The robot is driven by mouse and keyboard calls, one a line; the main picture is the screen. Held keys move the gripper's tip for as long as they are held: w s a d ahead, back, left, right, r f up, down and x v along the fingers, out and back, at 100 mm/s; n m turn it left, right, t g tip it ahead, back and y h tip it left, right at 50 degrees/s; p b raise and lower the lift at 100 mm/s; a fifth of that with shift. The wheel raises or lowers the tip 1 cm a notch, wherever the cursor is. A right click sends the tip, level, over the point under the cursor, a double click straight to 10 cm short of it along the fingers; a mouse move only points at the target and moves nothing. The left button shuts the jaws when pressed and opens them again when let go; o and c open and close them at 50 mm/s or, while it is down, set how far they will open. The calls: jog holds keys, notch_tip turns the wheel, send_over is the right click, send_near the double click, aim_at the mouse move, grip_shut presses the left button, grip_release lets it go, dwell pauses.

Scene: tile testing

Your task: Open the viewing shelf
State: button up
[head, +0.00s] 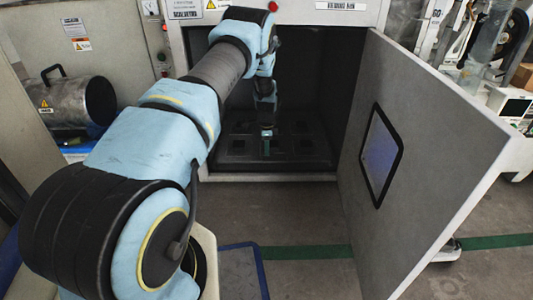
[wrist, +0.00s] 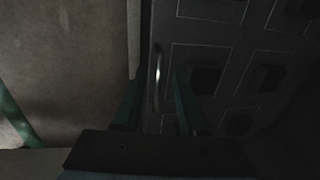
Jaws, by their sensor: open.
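The viewing shelf (head: 235,158) is a dark panel at the bottom of the cabinet's dark chamber. In the wrist view the shelf (wrist: 210,45) shows outlined squares with dark blocks, and a slim shiny handle (wrist: 157,65) runs along its near edge. My gripper (head: 266,148) reaches into the chamber above the shelf's front part. In the wrist view my gripper (wrist: 156,88) is open, with its two green fingers on either side of the handle's line. I cannot tell how deep the handle sits between them or whether they touch it.
The cabinet door (head: 425,140), with a small dark window (head: 381,155), stands swung open on the right. A metal cylinder (head: 75,100) lies at the left. The floor (head: 310,225) before the chamber is clear, beside a blue-edged mat (head: 240,270).

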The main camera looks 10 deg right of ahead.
jog(key=shift+w+f, duration=0.15)
jog(key=shift+f, duration=0.45)
grip_shut()
dwell(1.1)
